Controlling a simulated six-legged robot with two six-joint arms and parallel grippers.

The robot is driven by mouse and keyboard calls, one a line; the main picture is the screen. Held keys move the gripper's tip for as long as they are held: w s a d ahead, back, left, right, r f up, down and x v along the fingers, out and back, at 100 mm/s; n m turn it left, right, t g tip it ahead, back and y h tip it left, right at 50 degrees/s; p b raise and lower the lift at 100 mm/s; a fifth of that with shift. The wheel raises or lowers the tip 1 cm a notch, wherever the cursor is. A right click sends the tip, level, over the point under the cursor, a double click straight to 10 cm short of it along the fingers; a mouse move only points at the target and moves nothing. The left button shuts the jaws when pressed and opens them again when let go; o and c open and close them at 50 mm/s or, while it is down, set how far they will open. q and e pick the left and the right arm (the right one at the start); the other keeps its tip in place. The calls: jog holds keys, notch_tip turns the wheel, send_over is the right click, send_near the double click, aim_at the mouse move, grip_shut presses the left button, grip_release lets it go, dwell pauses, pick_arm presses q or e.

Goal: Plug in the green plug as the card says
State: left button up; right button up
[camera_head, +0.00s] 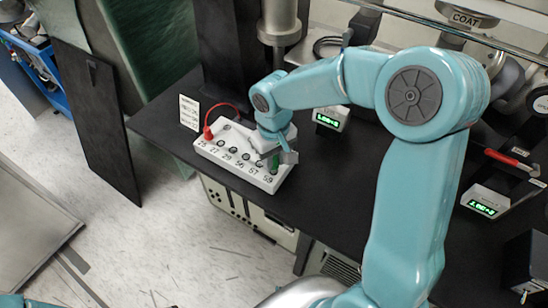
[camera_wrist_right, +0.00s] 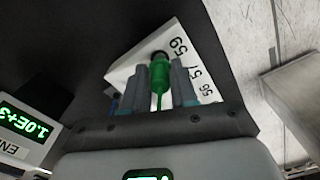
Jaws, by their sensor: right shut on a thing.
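The green plug (camera_head: 275,163) is between the fingers of my right gripper (camera_head: 280,157), at the right end of the white socket box (camera_head: 222,158). In the right wrist view the green plug (camera_wrist_right: 160,74) points at the dark socket by the number 59 on the socket box (camera_wrist_right: 132,68). Its tip meets that socket's rim in the picture; how deep it sits I cannot tell. My right gripper (camera_wrist_right: 172,84) is closed around it. The small white card (camera_head: 189,112) stands behind the box's left end, its writing too small to read. My left gripper is out of view.
A red plug (camera_head: 208,132) with a red cable stands at the box's left end, by number 25. The box lies at the black bench's (camera_head: 325,190) front edge. A green-lit meter (camera_head: 331,118) stands behind my gripper, another (camera_head: 486,202) at right.

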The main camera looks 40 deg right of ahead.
jog(key=shift+f+b, duration=0.95)
jog(key=shift+f, duration=0.15)
dwell(0.7)
jog(key=o, duration=1.1)
jog(key=shift+c, duration=0.2)
jog(key=shift+r, duration=0.15)
jog(key=shift+w+r, duration=0.1)
jog(key=shift+r, duration=0.25)
notch_tip(320, 180, up, 16)
jog(key=shift+f+p, duration=0.25)
jog(key=shift+p, duration=0.1)
